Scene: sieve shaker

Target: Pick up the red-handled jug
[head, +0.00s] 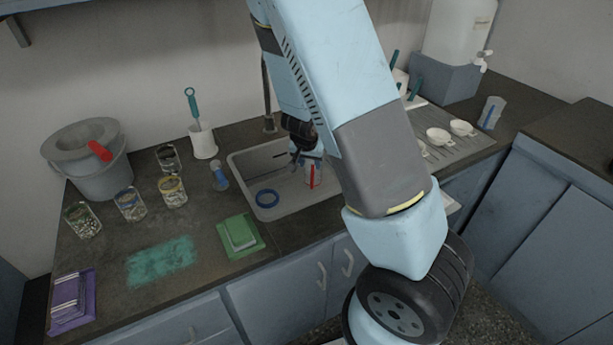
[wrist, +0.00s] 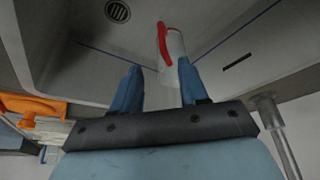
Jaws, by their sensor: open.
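The red-handled jug (head: 312,176) stands in the sink (head: 240,172), small and pale with a red upright handle. In the wrist view the jug (wrist: 176,46) shows just beyond my fingertips, its red handle on the left side of its body. My gripper (head: 306,160) reaches down into the sink close to the jug. In the wrist view my gripper (wrist: 160,78) has its two blue fingers apart, with nothing held between them. The right finger overlaps the lower part of the jug in the picture; I cannot tell whether they touch.
A blue ring (head: 267,198) lies in the sink left of the jug. A faucet (head: 268,120) rises behind the sink. A small blue-and-clear bottle (head: 220,178) stands at the sink's left edge. Several jars and a grey bucket (head: 88,165) stand further left.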

